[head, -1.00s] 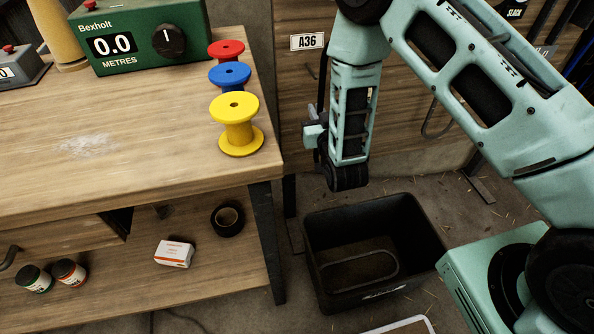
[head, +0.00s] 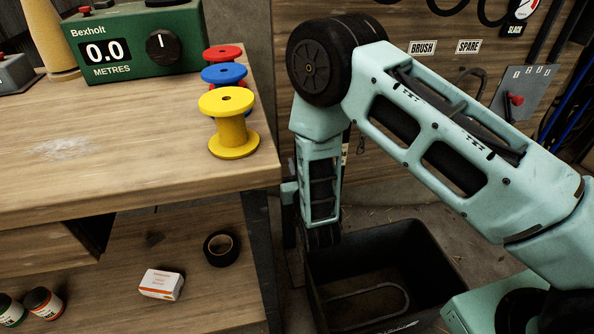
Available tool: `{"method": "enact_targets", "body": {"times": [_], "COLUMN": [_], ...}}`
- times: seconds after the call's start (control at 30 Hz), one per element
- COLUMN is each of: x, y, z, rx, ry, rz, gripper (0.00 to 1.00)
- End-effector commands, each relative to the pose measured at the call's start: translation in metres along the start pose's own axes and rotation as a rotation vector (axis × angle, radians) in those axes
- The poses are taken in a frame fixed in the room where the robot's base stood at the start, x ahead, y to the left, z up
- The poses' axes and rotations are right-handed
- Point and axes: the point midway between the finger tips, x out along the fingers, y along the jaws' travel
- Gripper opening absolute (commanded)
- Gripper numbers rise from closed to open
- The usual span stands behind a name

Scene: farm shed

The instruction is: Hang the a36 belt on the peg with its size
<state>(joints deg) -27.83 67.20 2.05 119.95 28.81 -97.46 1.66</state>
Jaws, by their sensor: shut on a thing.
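My gripper (head: 289,194) is mostly hidden behind my forearm, right of the workbench's corner. Only a small grey-teal part of it shows, and its fingertips are out of sight. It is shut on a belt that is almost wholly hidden. A narrow dark strip with a pale mark (head: 345,153) shows just right of my forearm; it may be part of the belt, and I cannot read a size on it. The A36 label and its peg are hidden behind my arm.
The wooden workbench (head: 150,165) at left bears a green metre box (head: 130,45) and yellow (head: 228,120), blue (head: 226,75) and red spools. A black bin (head: 440,270) with a loop inside stands below my arm. BRUSH (head: 423,48) and SPARE (head: 469,46) labels are on the wooden panel.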

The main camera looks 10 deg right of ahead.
Motion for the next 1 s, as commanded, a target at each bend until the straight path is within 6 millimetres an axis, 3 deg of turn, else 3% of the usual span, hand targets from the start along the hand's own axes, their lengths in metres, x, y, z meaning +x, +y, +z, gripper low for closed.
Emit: {"method": "enact_targets", "body": {"times": [1.0], "x": [0.017], "y": [0.001], "z": [0.0], "rx": [0.0], "ry": [0.0], "rz": [0.001], "gripper": [0.0]}}
